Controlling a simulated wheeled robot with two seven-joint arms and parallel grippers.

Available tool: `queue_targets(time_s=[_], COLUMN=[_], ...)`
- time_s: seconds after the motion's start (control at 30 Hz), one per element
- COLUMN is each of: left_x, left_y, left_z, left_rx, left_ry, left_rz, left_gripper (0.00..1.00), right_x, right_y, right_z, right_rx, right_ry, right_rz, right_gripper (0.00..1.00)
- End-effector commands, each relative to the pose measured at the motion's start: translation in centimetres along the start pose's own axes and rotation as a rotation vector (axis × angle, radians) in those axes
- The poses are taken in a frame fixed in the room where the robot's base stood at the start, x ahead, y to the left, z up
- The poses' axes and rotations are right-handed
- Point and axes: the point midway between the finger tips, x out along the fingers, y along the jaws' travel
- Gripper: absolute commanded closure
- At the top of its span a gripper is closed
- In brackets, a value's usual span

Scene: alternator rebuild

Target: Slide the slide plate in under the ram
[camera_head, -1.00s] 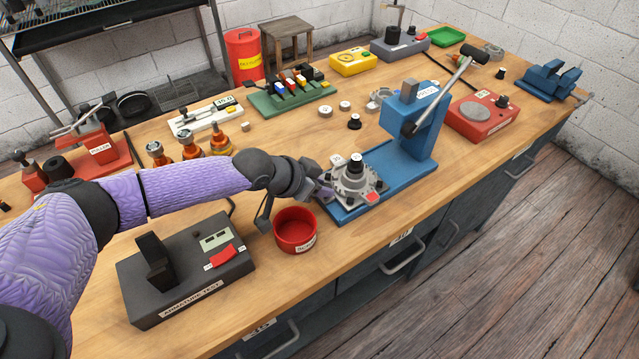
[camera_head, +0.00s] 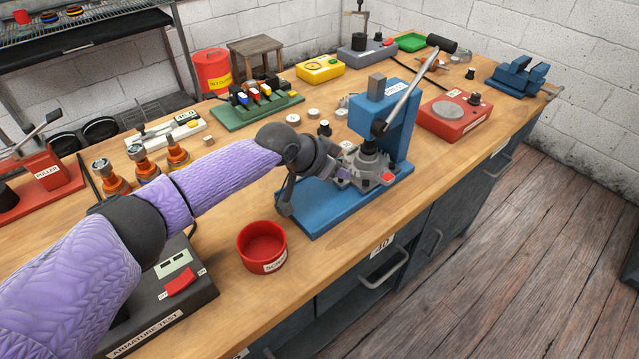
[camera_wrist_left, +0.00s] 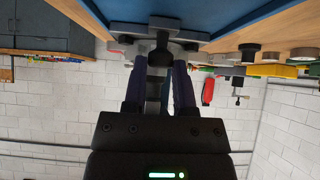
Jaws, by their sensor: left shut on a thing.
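The blue press (camera_head: 392,125) stands on the bench with its long base (camera_head: 325,205) running toward the front left. Its ram (camera_head: 376,87) is at the top of the column, with a lever slanting up right. The grey slide plate (camera_head: 345,183) sits on the base near the column and carries a grey housing with a dark, round top (camera_head: 370,157). The housing appears below the press head. My left gripper (camera_head: 338,174) is shut on the near left end of the plate. Its fingers (camera_wrist_left: 160,88) also show in the left wrist view. The exact grip is partly hidden.
A red bowl (camera_head: 262,246) stands just left of the press base. The armature tester (camera_head: 180,290) is partly behind my left arm. A red device (camera_head: 455,115) stands right of the press. The front of the blue base is clear.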

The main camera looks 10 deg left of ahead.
Motion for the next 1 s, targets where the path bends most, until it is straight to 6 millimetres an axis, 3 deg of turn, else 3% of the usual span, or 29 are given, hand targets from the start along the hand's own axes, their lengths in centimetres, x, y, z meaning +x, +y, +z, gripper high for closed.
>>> queue_targets(time_s=[0.33,0.37,0.5,0.83,1.0], left_x=[0.1,0.1,0.1,-0.4,-4.3], left_y=[0.0,0.0,0.0,0.0,-0.1], left_z=[-0.3,-0.3,-0.3,-0.2,-0.6], left_rx=[0.001,0.001,0.001,0.001,0.003], left_ry=[0.005,0.005,0.004,0.001,0.003], left_rz=[-0.002,-0.002,-0.001,-0.001,-0.002], left_gripper=[1.0,0.62,0.32,0.3,0.3], right_x=[0.0,0.0,0.0,-0.3,-2.5], right_y=[0.2,0.2,0.2,0.2,0.3], right_z=[0.1,0.1,0.1,0.1,-0.2], right_rx=[0.0,0.0,0.001,0.001,-0.001], right_ry=[0.0,-0.001,-0.002,-0.002,0.005], right_rz=[0.003,0.003,0.003,0.003,0.006], right_gripper=[0.09,0.09,0.09,0.09,0.09])
